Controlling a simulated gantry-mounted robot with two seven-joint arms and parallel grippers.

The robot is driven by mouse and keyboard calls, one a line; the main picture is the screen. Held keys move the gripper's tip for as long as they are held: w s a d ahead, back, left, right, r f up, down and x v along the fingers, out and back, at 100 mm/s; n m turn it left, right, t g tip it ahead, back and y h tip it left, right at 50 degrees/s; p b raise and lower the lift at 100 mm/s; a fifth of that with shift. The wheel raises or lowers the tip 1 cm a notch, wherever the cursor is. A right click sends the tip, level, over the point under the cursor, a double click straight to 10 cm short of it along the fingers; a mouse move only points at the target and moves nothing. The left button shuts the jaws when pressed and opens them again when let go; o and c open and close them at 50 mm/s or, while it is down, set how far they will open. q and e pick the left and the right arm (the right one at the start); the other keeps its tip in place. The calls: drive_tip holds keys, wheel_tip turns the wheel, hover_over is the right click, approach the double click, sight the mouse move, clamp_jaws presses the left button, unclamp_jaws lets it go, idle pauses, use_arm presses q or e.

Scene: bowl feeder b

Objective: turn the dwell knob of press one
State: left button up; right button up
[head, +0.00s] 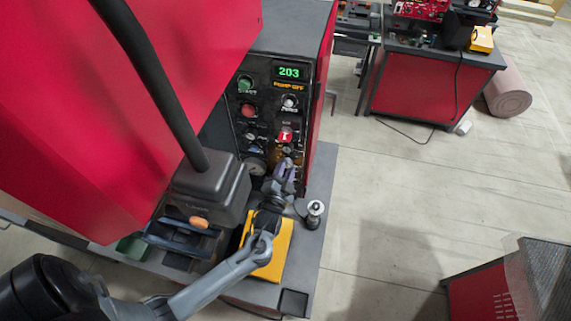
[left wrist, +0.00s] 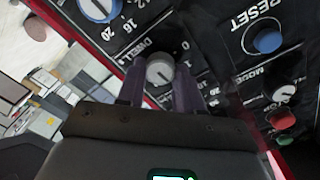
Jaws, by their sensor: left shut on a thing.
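The dwell knob (left wrist: 160,70) is a light grey round knob beside a "DWELL" label and a printed scale, in the left wrist view. My left gripper (left wrist: 160,88) has its two dark purple fingers on either side of the knob and is shut on it. In the head view my left gripper (head: 285,172) is at the lower part of the dark control panel (head: 265,95), and the knob is hidden there by the gripper. I cannot read the knob's exact setting. My right gripper is not in view.
In the wrist view a blue-faced knob (left wrist: 98,8), a blue reset button (left wrist: 267,41) and a mode knob (left wrist: 284,93) are close by. In the head view a green display (head: 289,72) reads 203. A yellow box (head: 277,250) and a silver-topped post (head: 315,212) stand below the panel.

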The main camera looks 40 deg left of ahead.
use_arm(q)
drive_tip(key=shift+m+p, duration=0.4)
drive_tip(key=shift+m, duration=0.1)
drive_tip(key=o, duration=1)
drive_tip(key=shift+o, duration=0.2)
drive_tip(key=shift+s+d, duration=0.15)
drive_tip(key=shift+s, duration=0.1)
drive_tip(key=b+v, duration=0.1)
drive_tip(key=v, duration=0.9)
drive_tip(key=shift+b, duration=0.35)
drive_tip(key=shift+s, duration=0.1)
